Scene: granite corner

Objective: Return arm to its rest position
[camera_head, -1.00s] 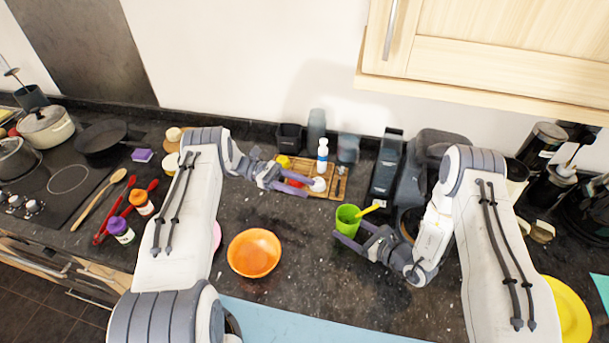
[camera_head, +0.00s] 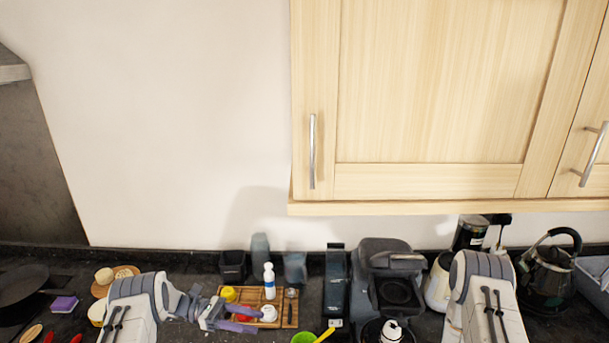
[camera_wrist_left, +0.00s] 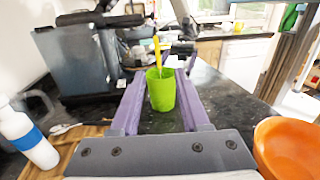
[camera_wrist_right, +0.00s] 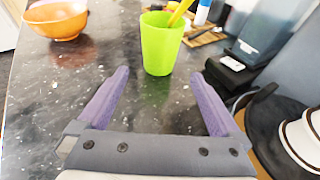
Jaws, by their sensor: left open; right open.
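My left gripper (camera_head: 236,318) is in the lower part of the head view, over the front of the wooden tray (camera_head: 290,313). In the left wrist view its purple fingers (camera_wrist_left: 160,108) are open and empty, with the green cup (camera_wrist_left: 161,91) beyond them on the counter. My right gripper is below the edge of the head view. In the right wrist view its fingers (camera_wrist_right: 158,92) are spread and empty, and the green cup (camera_wrist_right: 160,42) stands upright ahead, clear of them. A yellow utensil (camera_wrist_right: 180,12) stands in the cup.
An orange bowl (camera_wrist_right: 57,20) sits on the dark counter. A white bottle with a blue band (camera_head: 269,281) stands on the tray. A coffee machine (camera_head: 390,275) is at the back. A wooden wall cabinet (camera_head: 430,90) hangs above.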

